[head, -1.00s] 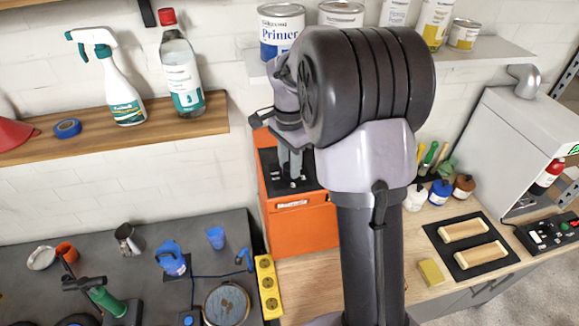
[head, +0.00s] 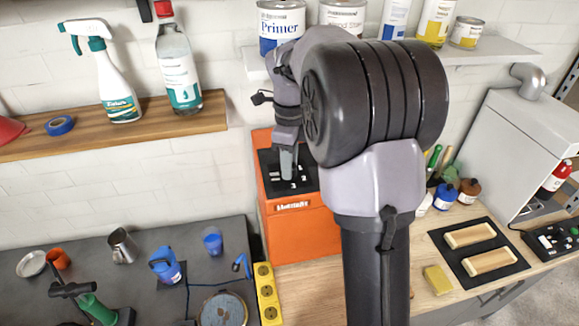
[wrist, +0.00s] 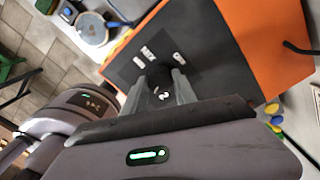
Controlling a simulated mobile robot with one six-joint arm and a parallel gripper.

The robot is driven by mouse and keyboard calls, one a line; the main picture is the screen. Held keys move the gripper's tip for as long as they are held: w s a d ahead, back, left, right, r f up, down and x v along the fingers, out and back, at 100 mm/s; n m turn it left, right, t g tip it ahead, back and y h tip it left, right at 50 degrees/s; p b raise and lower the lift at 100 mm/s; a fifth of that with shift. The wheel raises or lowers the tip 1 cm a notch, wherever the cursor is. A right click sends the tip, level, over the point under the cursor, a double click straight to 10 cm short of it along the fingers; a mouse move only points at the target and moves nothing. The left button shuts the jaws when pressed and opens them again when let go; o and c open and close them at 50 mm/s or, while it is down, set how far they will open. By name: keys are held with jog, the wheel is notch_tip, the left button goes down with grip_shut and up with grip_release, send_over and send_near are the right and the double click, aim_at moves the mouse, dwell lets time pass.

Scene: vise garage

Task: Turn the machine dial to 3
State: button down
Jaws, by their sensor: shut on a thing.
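The machine is an orange box (head: 300,238) with a black panel on top, standing at the back of the bench; its orange side also shows in the wrist view (wrist: 235,45). The dial (wrist: 158,78) is a dark round knob on that panel. White marks around it include MIX, OFF and a 2; some are covered by my gripper. My gripper (wrist: 160,84) is shut on the dial, with one finger on each side. In the head view my gripper (head: 287,165) reaches down to the panel and hides the dial. I cannot make out where the dial points.
A yellow power strip (head: 268,292) lies left of the machine. A black tray (head: 465,235) with two wooden blocks and a yellow sponge (head: 438,280) are on the right. Shelves with bottles and cans hang above.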

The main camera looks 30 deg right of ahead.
jog(key=shift+m+b, duration=0.55)
jog(key=shift+m, duration=0.95)
jog(key=c, duration=1)
grip_release()
